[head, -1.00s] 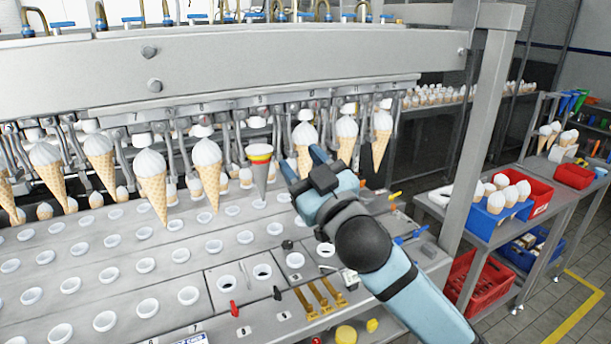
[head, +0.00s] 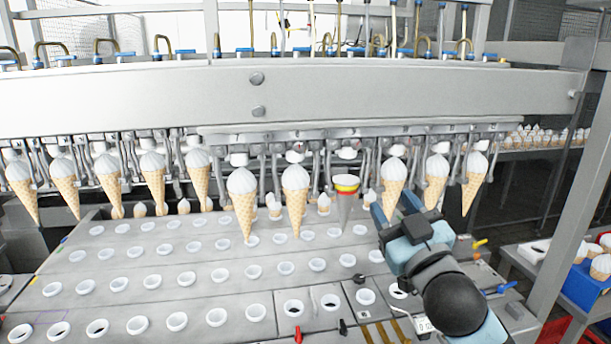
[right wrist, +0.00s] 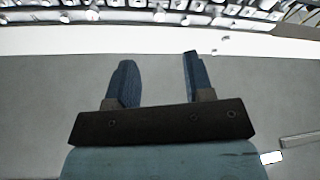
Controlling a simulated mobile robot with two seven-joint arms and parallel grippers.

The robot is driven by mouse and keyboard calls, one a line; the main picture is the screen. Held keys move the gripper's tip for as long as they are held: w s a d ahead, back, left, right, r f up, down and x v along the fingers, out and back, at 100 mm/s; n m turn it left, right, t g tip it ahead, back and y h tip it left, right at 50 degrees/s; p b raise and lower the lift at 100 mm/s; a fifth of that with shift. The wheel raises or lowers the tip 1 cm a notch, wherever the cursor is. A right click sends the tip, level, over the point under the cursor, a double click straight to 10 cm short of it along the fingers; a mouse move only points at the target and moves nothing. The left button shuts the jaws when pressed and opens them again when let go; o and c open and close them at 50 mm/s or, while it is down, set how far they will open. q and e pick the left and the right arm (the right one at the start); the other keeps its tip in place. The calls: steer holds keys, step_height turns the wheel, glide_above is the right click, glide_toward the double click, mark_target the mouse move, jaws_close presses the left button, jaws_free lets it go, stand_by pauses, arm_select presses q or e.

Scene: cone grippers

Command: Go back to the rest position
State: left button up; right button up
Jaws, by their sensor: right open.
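My right gripper (head: 396,212) is open in the head view, in front of the row of hanging cones on the right half of the machine. Its two dark blue fingers (right wrist: 153,80) stand apart with nothing between them in the right wrist view. A grey cone with red and yellow bands (head: 345,190) hangs just left of the fingers. A waffle cone with a white top (head: 393,183) hangs right behind the fingers. I cannot tell whether the fingers touch either cone. My left gripper is not in view.
Several more cones, such as one at the middle (head: 295,195), hang along the machine beam (head: 160,95). Below is a sloped plate with rows of white-rimmed holes (head: 140,255). A metal post (head: 585,190) and a blue bin (head: 590,285) stand at the right.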

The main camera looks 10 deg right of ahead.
steer(key=s+a+f+m+g, duration=0.1)
steer(key=s+f+g, duration=0.15)
steer(key=f, duration=1.15)
steer(key=s+f+g, duration=0.1)
steer(key=f+g, duration=0.3)
steer(key=f, duration=0.9)
steer(key=s+a+f+m+g, duration=0.1)
steer(key=s+f+g, duration=0.3)
steer(key=s+f, duration=1.4)
step_height(320, 180, down, 5)
steer(key=shift+s+r+m+p, duration=0.15)
steer(key=shift+s+m+p, duration=0.15)
steer(key=shift+m, duration=0.1)
steer(key=shift+r+g, duration=0.1)
steer(key=shift+g, duration=0.15)
